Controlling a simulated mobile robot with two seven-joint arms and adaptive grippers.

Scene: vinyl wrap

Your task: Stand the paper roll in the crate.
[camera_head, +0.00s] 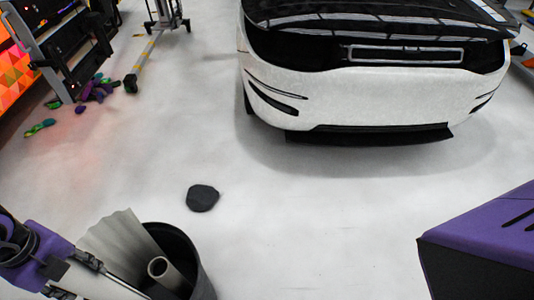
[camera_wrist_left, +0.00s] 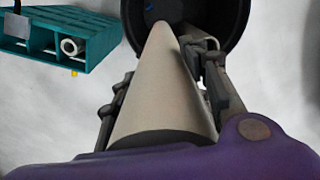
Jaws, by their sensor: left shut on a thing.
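My left gripper (camera_head: 108,275) is at the lower left of the head view, shut on a pale grey paper roll (camera_head: 112,238). The roll looks tapered. In the left wrist view the roll (camera_wrist_left: 160,100) lies between the fingers (camera_wrist_left: 165,85), wide end near my palm and narrow end toward a black bin (camera_wrist_left: 187,12). A teal crate (camera_wrist_left: 110,42) with compartments stands at the upper left there, and a white hollow-ended roll (camera_wrist_left: 71,46) shows in one compartment. The crate does not show in the head view. My right gripper is not in view.
The black bin (camera_head: 196,262) stands beside the held roll. A hollow-ended grey tube (camera_head: 178,282) shows at its mouth. A dark flat lump (camera_head: 202,198) lies on the floor. A white car (camera_head: 370,100) stands behind, and a purple box-like shape (camera_head: 490,240) is at right.

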